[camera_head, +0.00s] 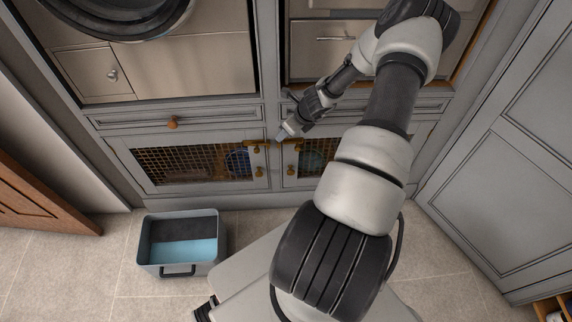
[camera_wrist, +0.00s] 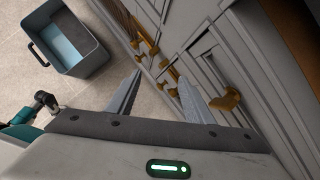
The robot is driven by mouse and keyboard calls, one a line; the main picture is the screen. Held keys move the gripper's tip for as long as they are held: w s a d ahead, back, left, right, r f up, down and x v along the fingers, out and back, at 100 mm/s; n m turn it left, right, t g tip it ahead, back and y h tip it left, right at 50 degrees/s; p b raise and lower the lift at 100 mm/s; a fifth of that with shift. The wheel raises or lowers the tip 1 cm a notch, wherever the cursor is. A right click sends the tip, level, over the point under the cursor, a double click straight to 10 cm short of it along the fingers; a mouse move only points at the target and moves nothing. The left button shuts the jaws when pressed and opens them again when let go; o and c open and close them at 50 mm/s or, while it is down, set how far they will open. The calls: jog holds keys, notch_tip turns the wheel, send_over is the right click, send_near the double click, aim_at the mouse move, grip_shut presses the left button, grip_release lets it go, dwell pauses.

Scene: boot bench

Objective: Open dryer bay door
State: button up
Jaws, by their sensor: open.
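Two low grey doors with brass mesh panels meet below the drawers: the left mesh door (camera_head: 192,163) and the right mesh door (camera_head: 311,162). Both look shut; I cannot tell which one is the dryer bay door. Brass knobs and fittings sit near their meeting edges, with one knob (camera_head: 257,174) on the left door. My gripper (camera_head: 283,135) is in front of the cabinet, near the top of that meeting line. In the wrist view my gripper (camera_wrist: 160,79) is open and empty, its fingers apart, with brass fittings (camera_wrist: 147,46) beyond the tips. My arm hides part of the right door.
A grey bin (camera_head: 181,266) with a blue inside stands on the tiled floor, front left of the doors. A drawer with a brass knob (camera_head: 172,123) is above the left door. A tall grey cabinet (camera_head: 510,130) closes the right side; a wooden door (camera_head: 38,192) is at far left.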

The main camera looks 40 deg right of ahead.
aim_at(292, 171)
jog(key=s+d+f+m+b, duration=0.1)
jog(key=s+d+f+m, duration=0.15)
jog(key=f+m, duration=0.35)
jog(key=s+d+f+m, duration=0.1)
jog(key=s+f+m, duration=0.25)
jog(key=f, duration=0.55)
jog(key=shift+h, duration=0.3)
jog(key=b+x, duration=0.2)
jog(key=x, duration=0.3)
jog(key=b+x, duration=0.3)
jog(key=x, duration=0.2)
jog(key=b+x, duration=0.3)
jog(key=x, duration=0.2)
jog(key=shift+s+d+f, duration=0.15)
jog(key=shift+s+f, duration=0.05)
jog(key=shift+f, duration=0.35)
jog(key=w+f+b, duration=0.1)
jog(key=b, duration=0.2)
jog(key=shift+f+b, duration=0.1)
jog(key=shift+b, duration=0.25)
grip_shut()
